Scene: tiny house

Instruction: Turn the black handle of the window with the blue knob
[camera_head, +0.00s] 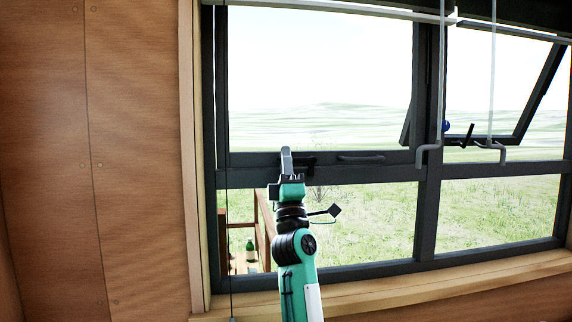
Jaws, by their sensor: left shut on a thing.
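A small blue knob (446,126) shows just right of the middle post, by the right-hand window. A short black handle (467,135) stands tilted near it, at the lower part of that window. My left gripper (287,160) is raised in front of the lower rail of the left-hand window, well left of the blue knob. It is shut on a dark handle-like part (306,162) at that rail, mostly hidden behind the gripper. A flat black handle (361,157) lies along the same rail, right of the gripper and apart from it. My right gripper is out of view.
Two grey cranked rods (441,80) and (491,80) hang in front of the window. The right-hand sash (540,92) is tilted open. A wooden sill (400,292) runs below, and a wood-panelled wall (95,160) fills the left.

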